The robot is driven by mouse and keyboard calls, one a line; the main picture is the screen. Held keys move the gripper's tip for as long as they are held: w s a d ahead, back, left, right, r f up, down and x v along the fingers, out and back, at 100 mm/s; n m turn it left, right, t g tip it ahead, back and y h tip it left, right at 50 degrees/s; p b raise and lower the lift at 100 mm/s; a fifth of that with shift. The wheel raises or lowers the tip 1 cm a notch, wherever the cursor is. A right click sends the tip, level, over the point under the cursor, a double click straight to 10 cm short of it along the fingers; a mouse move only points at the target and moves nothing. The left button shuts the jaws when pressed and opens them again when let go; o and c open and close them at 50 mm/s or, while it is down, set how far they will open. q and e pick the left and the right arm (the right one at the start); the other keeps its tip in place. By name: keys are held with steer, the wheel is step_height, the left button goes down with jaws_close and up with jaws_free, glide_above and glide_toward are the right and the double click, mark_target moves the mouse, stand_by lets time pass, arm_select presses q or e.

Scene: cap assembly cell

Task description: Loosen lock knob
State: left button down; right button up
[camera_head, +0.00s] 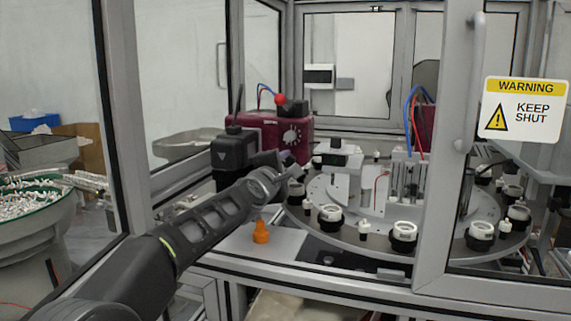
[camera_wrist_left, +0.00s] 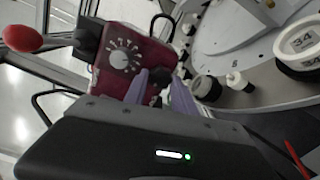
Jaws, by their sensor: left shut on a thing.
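My left arm reaches in from the lower left in the head view, and its gripper (camera_head: 285,160) is at the front of a maroon control box (camera_head: 262,125). In the left wrist view the two greyish-purple fingers (camera_wrist_left: 160,88) are closed around a small black knob (camera_wrist_left: 156,101) at the lower right of the maroon box (camera_wrist_left: 115,82). The knob is partly hidden between the fingers, and in the head view the gripper hides it. A white dial (camera_wrist_left: 119,60) with tick marks is on the box face, beside the fingers. My right gripper is not in view.
A rotary table (camera_head: 330,243) with several white-and-black cap fixtures lies right of the gripper. A red ball lever (camera_head: 280,99) rises above the box. An orange piece (camera_head: 261,232) stands on the front plate. A door frame post (camera_head: 450,150) stands at right.

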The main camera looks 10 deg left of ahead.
arm_select(q)
steer(key=n, duration=0.6)
steer(key=shift+f+n, duration=0.15)
steer(key=shift+n, duration=0.15)
steer(key=n+b, duration=0.1)
steer(key=n, duration=0.4)
steer(key=shift+d, duration=0.1)
steer(key=shift+n, duration=0.3)
steer(key=c, duration=1)
jaws_free()
steer(key=shift+c, duration=0.2)
